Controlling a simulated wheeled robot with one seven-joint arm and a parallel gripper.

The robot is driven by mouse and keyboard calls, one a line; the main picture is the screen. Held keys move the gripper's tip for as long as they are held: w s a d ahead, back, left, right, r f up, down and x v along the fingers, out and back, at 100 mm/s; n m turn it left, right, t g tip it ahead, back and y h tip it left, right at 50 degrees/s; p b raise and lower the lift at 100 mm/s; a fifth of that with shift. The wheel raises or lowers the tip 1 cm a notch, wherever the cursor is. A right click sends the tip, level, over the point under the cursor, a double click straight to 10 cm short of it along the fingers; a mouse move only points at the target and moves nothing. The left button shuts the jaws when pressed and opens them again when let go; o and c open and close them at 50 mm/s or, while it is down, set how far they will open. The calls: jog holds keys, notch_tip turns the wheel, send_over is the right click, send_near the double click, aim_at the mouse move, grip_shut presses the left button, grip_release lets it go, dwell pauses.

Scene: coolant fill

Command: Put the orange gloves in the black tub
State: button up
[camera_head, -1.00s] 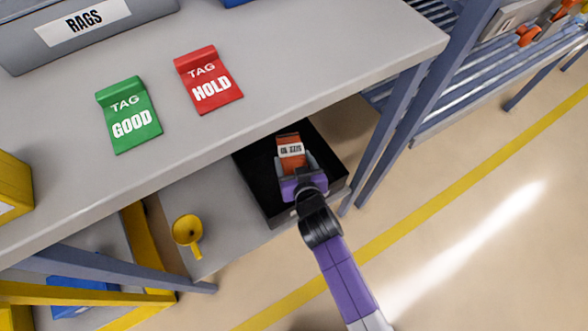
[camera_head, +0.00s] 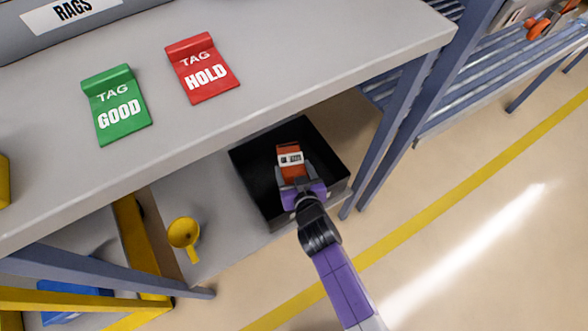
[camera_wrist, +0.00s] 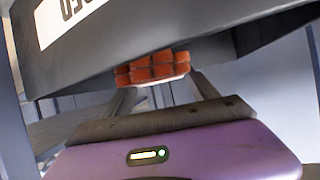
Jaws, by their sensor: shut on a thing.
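The orange gloves (camera_head: 291,157) are a small orange bundle with a white label. My gripper (camera_head: 293,174) is shut on them, and they show over the black tub (camera_head: 258,180) in the head view. The tub is open-topped and stands on the low shelf under the bench. In the wrist view the gloves (camera_wrist: 152,68) show between the fingers (camera_wrist: 155,95), partly hidden behind a dark wall with a white label, which looks like the tub's side. I cannot tell whether the gloves touch the tub floor.
The grey bench top (camera_head: 290,70) overhangs the tub's far side. Blue-grey legs (camera_head: 395,130) stand close to the tub's right. A yellow funnel (camera_head: 184,234) lies on the shelf to the left. Red (camera_head: 203,72) and green (camera_head: 117,105) tags lie on the bench.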

jog(key=shift+f, duration=0.2)
jog(key=o, duration=1.7)
jog(key=shift+r, duration=0.1)
jog(key=shift+r+p, duration=0.6)
jog(key=p+v, duration=0.3)
jog(key=v, duration=0.9)
